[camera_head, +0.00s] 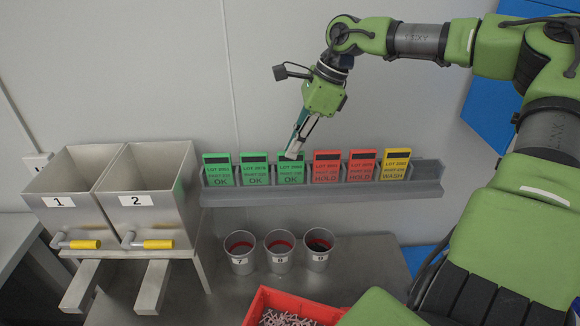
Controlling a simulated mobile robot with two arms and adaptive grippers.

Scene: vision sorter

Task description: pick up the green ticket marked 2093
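Three green tickets marked OK stand upright at the left of a grey rack (320,193): the left one (218,174), the middle one (254,174) and the right one (291,175). Their lot numbers are too small to read surely; the right one looks like 2093. My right gripper (294,151) reaches down from above, its fingertips at the top edge of the right green ticket, overlapping it in view. Whether the fingers are closed on the ticket cannot be made out. The ticket still stands in the rack. My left gripper is not in view.
Two red HOLD tickets (327,172) and a yellow WASH ticket (395,172) stand right of the green ones. Two metal hoppers (158,175) marked 1 and 2 are at left. Three cups (279,256) and a red bin (257,303) stand in front of the rack.

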